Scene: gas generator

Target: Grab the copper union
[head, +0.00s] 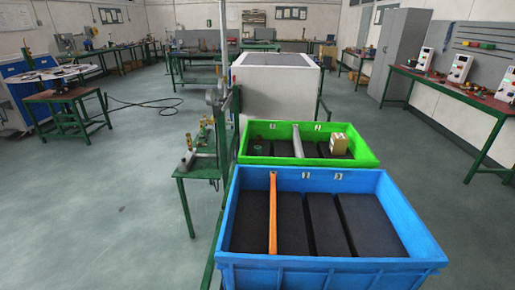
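Neither of my grippers is in view. I cannot pick out a copper union with certainty at this size. Small brass- or copper-coloured fittings (188,142) stand on the narrow green bench (183,172) left of the bins, near a grey pipe-like part. A green bin (367,155) holds a small cardboard box (339,143) on its right side and a small dark green round part (259,143) on its left. A blue bin (330,264) in front has dark compartments and looks empty apart from an orange bar (273,214) across it.
A large white cabinet (254,88) stands behind the green bin. A small green-legged table (62,95) stands at left, with a black cable (150,103) on the floor. A long workbench (448,90) runs along the right. The floor left of the narrow bench is clear.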

